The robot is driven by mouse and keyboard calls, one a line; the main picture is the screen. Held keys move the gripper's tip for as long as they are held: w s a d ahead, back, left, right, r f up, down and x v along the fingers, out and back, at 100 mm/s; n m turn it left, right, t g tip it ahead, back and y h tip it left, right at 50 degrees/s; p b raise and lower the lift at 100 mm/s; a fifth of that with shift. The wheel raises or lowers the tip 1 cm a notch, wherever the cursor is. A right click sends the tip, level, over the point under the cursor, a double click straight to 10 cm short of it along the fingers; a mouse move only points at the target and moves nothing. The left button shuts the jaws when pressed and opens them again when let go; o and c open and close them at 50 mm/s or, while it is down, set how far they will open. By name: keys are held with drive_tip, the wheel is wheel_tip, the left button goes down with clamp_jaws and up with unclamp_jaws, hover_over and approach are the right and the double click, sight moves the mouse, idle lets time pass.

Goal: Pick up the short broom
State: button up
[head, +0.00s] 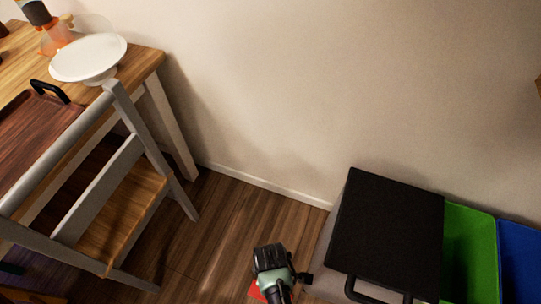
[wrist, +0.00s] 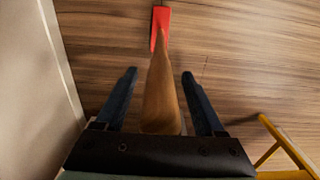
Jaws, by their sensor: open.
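The short broom shows in the wrist view as a tapered wooden handle (wrist: 162,95) with a red part (wrist: 160,20) at its far end, over the wood floor. My gripper (wrist: 158,73) is open, with one dark finger on each side of the handle. A gap shows on both sides, so the handle lies between the fingers and is not gripped.
A grey chair (head: 99,185) and wooden table (head: 145,62) with a white stand (head: 88,57) are at left. A black case (head: 388,230) and green (head: 470,252) and blue (head: 520,262) bins are at right. A yellow frame (wrist: 285,145) is close by.

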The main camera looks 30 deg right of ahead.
clamp_jaws()
idle(0.3)
drive_tip(key=shift+r, duration=0.1)
idle(1.0)
